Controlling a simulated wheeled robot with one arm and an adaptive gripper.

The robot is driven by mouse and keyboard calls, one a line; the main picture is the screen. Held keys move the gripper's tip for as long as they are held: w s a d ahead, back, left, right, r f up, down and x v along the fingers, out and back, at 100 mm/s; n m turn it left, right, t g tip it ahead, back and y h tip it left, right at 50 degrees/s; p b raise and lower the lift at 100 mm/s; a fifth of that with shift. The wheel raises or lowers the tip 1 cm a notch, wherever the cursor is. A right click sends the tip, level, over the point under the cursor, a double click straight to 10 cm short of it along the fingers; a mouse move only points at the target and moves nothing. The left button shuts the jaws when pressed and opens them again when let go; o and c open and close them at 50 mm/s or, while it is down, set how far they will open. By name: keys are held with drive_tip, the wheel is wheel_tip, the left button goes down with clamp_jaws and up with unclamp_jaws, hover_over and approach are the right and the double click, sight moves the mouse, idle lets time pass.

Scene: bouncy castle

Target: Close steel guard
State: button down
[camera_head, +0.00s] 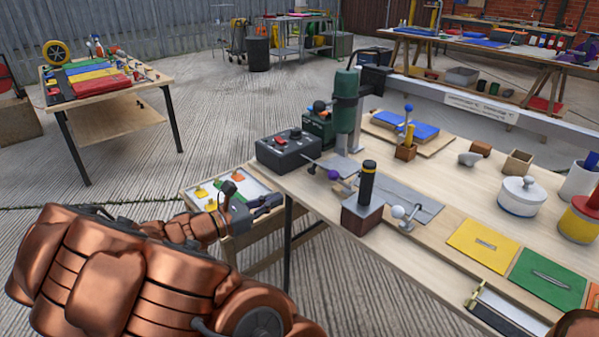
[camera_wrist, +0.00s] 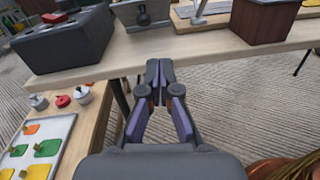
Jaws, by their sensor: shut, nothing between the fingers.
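A flat grey steel plate (camera_head: 415,208) lies on the workbench in front of the green press (camera_head: 346,110), a white-knobbed lever beside it. It may be the steel guard, but I cannot tell for sure. A brown block (camera_head: 362,218) with a steel top and a black-and-yellow handle stands at the plate's left; a brown block also shows at top right in the wrist view (camera_wrist: 262,20). My gripper (camera_head: 277,203) is shut and empty, off the bench's left edge. In the wrist view its fingertips (camera_wrist: 160,72) meet just short of the bench edge, touching nothing visible.
A black control box (camera_head: 290,150) sits on the bench's left corner. A low tray (camera_head: 205,190) with coloured pieces stands below, beside my gripper. Yellow (camera_head: 482,246) and green (camera_head: 547,278) panels lie at the bench's front right. Another table (camera_head: 105,85) stands far left.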

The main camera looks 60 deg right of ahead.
sight(300, 190)
drive_tip(key=shift+n+t+h, duration=0.3)
drive_tip(key=shift+n+h, duration=0.1)
drive_tip(key=shift+n, duration=0.3)
drive_tip(key=shift+w+d+b+x, duration=0.1)
drive_tip(key=shift+w+b+x, duration=0.2)
drive_tip(key=shift+x, duration=1.35)
drive_tip(key=shift+w+d+b+x, duration=0.1)
drive_tip(key=shift+w+b+x, duration=0.2)
drive_tip(key=shift+x, duration=1.4)
drive_tip(key=shift+w+d+b+x, duration=0.1)
drive_tip(key=shift+w+b+x, duration=0.15)
drive_tip(key=shift+x, duration=1.4)
drive_tip(key=shift+r, duration=0.25)
drive_tip(key=shift+r+p, duration=0.3)
drive_tip(key=shift+p, duration=0.5)
drive_tip(key=shift+y, duration=0.3)
